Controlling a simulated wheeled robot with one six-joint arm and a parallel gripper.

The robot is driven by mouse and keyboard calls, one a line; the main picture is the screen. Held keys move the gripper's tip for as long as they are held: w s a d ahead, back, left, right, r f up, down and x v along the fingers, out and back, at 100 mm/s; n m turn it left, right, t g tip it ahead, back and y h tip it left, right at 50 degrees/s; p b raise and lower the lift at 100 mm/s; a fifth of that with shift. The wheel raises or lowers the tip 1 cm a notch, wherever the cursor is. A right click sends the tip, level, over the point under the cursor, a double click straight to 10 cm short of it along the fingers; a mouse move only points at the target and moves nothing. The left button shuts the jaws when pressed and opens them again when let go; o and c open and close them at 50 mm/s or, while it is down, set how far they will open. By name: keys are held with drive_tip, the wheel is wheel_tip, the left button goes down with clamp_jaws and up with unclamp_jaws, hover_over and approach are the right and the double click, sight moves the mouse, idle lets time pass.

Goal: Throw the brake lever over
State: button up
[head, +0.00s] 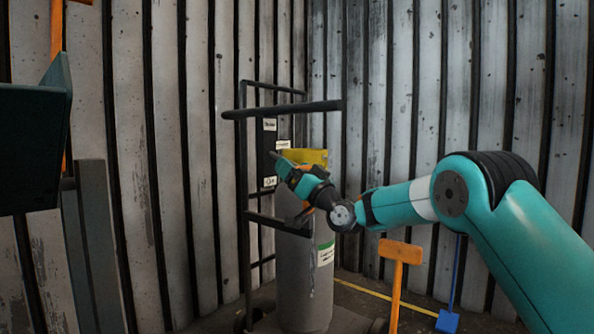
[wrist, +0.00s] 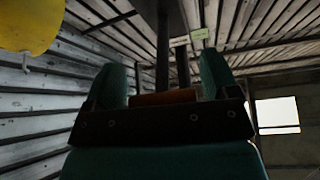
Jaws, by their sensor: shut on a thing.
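My gripper (head: 284,168) is at a dark upright panel (head: 268,140) with small white labels, on the frame of a trolley. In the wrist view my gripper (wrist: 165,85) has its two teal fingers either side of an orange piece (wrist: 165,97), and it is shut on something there. I take this to be the brake lever, but its shape is mostly hidden by the fingers and I cannot tell which way it leans. A dark bar (wrist: 162,50) rises behind it, near a small green label (wrist: 199,34).
The black trolley frame (head: 283,108) carries a grey cylinder (head: 303,270). A yellow part (head: 310,156) is just behind my gripper. An orange-handled tool (head: 400,252) and a blue one (head: 450,318) stand at the right. Corrugated walls (head: 400,80) close in behind.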

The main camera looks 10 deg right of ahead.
drive_tip(key=shift+a+f, duration=0.1)
drive_tip(key=shift+f, duration=0.1)
drive_tip(key=o, duration=1.2)
drive_tip(key=shift+a, duration=0.1)
drive_tip(key=shift+c, duration=0.2)
drive_tip(key=shift+r, duration=0.1)
